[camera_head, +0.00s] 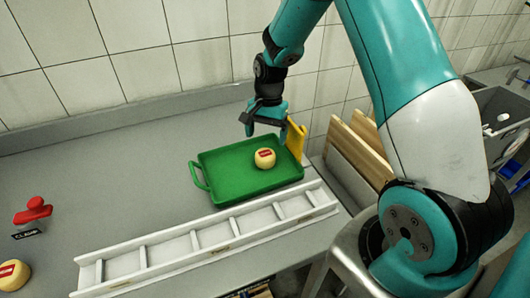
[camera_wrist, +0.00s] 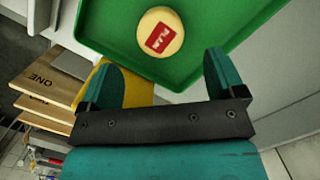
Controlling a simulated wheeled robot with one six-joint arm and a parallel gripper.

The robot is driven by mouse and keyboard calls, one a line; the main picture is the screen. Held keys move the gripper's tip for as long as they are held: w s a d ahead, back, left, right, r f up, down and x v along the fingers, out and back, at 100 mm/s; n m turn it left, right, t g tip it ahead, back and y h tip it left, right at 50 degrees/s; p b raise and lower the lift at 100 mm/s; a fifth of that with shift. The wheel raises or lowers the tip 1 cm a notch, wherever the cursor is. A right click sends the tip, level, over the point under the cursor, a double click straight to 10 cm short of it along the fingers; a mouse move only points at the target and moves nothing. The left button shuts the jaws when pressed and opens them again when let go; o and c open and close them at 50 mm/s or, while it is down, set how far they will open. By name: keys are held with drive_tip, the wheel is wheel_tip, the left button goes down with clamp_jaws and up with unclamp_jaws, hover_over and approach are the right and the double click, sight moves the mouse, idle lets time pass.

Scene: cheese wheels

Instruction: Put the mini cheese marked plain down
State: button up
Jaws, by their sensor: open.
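A small round pale-yellow cheese with a red label (camera_head: 265,158) rests on the green tray (camera_head: 225,190), right of its middle. In the wrist view the cheese (camera_wrist: 160,32) shows a red square label with a light letter-like mark; I cannot read it as a word. My gripper (camera_head: 265,122) is above the tray's far edge, behind the cheese. In the wrist view my gripper (camera_wrist: 160,75) has its two teal fingers wide apart with nothing between them, and the cheese lies beyond the fingertips, apart from them. A second cheese with a red label (camera_head: 13,275) sits at the lower left.
A white divided rack (camera_head: 210,240) with empty compartments lies in front of the tray. A red-handled stamp (camera_head: 33,212) stands at the left. A yellow piece (camera_head: 296,138) and wooden boards (camera_head: 357,145) stand right of the tray.

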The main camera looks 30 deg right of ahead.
sight(266, 151)
drive_tip(key=s+a+r+n, duration=0.3)
drive_tip(key=a+r, duration=0.2)
drive_tip(key=r, duration=0.2)
drive_tip(key=s+a+r+n, duration=0.4)
drive_tip(key=a+r, duration=0.1)
drive_tip(key=r, duration=0.1)
drive_tip(key=s+a+r+n+y, duration=0.1)
drive_tip(key=s+a+r+n, duration=0.1)
drive_tip(key=s, duration=0.4)
drive_tip(key=s+a+r+n+y, duration=0.1)
drive_tip(key=s+a+r+n, duration=0.1)
drive_tip(key=s+a+n, duration=0.2)
drive_tip(key=s+a+r+n+t, duration=0.1)
drive_tip(key=s+a+n, duration=0.2)
drive_tip(key=s+n, duration=0.2)
drive_tip(key=s, duration=0.3)
drive_tip(key=shift+s+a+r+y, duration=0.15)
drive_tip(key=shift+r+y, duration=0.25)
